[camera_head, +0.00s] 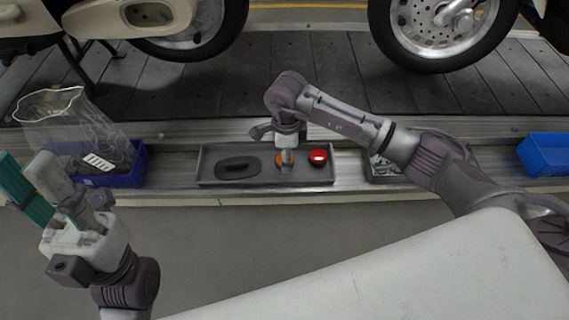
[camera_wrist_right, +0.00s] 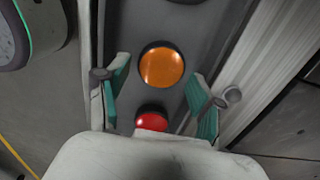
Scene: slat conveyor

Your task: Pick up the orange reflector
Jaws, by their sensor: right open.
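The orange reflector (camera_wrist_right: 161,66) is a round orange disc with a dark rim, lying in a grey tray (camera_head: 210,160). In the head view the reflector (camera_head: 279,160) is partly hidden by my right gripper (camera_head: 286,152), which points down over it. In the right wrist view my right gripper (camera_wrist_right: 158,95) is open and empty. The reflector shows ahead of and between its teal-padded fingers; no contact is visible. My left gripper (camera_head: 45,190) is at the lower left with its fingers apart, holding nothing, away from the tray.
A red reflector (camera_head: 318,157) lies right of the orange one, close to it. A dark oval part (camera_head: 238,168) lies at the tray's left. Blue bins (camera_head: 125,178) (camera_head: 548,153) and a metal-parts tray (camera_head: 383,169) stand along the ledge. Motorbike wheels stand on the slat conveyor (camera_head: 320,85) behind.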

